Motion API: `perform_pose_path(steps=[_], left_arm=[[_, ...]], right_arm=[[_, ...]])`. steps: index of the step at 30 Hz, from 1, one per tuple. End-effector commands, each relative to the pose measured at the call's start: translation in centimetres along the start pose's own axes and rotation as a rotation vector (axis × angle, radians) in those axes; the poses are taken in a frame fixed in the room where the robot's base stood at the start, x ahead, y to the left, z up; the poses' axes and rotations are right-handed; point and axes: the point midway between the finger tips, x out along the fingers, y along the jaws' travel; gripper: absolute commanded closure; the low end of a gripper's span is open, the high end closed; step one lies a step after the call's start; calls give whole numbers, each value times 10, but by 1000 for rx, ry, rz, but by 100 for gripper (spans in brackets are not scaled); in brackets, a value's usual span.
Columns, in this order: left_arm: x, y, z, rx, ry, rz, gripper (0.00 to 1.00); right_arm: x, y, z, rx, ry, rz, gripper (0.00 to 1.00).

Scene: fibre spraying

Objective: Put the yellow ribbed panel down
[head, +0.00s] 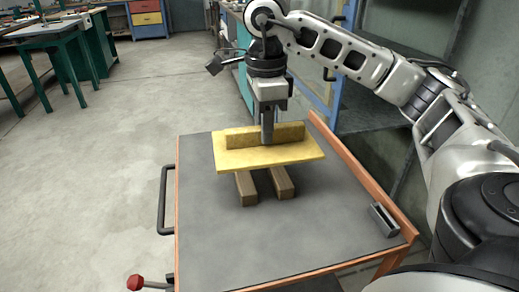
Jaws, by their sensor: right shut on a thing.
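The yellow ribbed panel (262,157) is a flat yellow board with a raised rib along it. It is at the far half of a grey-topped cart (290,237), above two brown wooden blocks (264,187). Whether it touches the blocks is hard to tell. My right gripper (267,136) comes down from above and is shut on the panel's rib, with its fingers partly hidden by the rib. My left gripper is not in view.
The cart has an orange rim (362,180) on the right and a black handle (167,214) on the left. A small dark metal piece (384,220) lies near the right rim. Green workbenches (52,50) stand at the far left. The floor on the left is clear.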

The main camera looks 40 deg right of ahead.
Motion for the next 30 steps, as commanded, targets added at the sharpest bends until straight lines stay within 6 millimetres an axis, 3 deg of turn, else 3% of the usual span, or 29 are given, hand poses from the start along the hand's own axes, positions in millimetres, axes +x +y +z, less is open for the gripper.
perform_pose_path(steps=[7, 13, 19, 30], left_arm=[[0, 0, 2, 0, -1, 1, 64], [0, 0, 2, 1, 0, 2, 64], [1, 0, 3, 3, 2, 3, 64], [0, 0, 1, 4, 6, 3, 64]], right_arm=[[33, -27, 2, -1, 0, 0, 100], [44, -36, 2, -1, 0, 1, 100], [71, -38, 2, -2, 2, 0, 100], [77, -38, 2, -2, -1, -3, 100]])
